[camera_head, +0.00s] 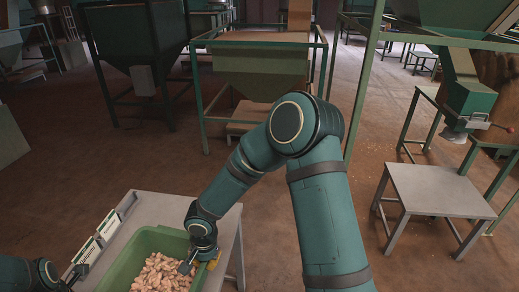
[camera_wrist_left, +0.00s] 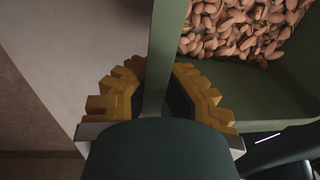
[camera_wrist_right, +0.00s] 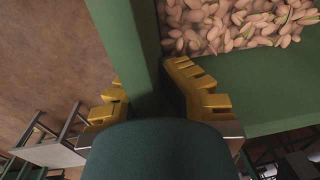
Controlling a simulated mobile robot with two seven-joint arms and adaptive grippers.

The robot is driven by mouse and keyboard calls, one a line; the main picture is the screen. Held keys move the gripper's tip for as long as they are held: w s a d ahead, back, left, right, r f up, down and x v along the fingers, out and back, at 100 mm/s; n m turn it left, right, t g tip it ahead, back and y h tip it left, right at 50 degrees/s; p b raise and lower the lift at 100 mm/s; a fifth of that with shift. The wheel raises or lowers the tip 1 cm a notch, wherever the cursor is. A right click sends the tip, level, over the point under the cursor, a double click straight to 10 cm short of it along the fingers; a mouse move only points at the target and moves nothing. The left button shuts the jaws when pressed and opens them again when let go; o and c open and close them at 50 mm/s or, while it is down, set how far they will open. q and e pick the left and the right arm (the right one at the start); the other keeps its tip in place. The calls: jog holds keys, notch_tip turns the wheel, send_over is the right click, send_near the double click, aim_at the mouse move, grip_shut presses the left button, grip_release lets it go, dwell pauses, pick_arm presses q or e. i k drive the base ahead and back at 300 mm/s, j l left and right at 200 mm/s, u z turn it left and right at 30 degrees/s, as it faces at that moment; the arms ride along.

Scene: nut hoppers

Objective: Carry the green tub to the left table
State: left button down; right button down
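The green tub (camera_head: 122,264) holds many tan nuts (camera_head: 163,273) and is at the grey table at the lower left of the head view. My right gripper (camera_head: 198,265) is at the tub's right side. In the right wrist view its yellow fingers (camera_wrist_right: 143,80) close on both sides of the tub's wall (camera_wrist_right: 125,40). My left gripper, partly cut off by the head view's lower left edge, shows in the left wrist view (camera_wrist_left: 160,75) with its fingers on both sides of the opposite wall (camera_wrist_left: 165,35). I cannot tell whether the tub touches the table.
The grey table (camera_head: 150,208) carries green-and-white items (camera_head: 109,225) left of the tub. Another grey table (camera_head: 432,190) stands at the right under a green hopper spout (camera_head: 468,100). Large green hoppers on frames (camera_head: 262,72) stand behind. Brown floor (camera_head: 385,130) lies open between the tables.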

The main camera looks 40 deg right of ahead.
aim_at(439, 190)
jog(key=z, duration=1.45)
jog(key=l+z, duration=0.15)
jog(key=z, duration=0.35)
jog(key=i+l, duration=0.5)
jog(key=l, duration=0.2)
jog(key=i+l, duration=1.05)
jog(key=l, duration=0.3)
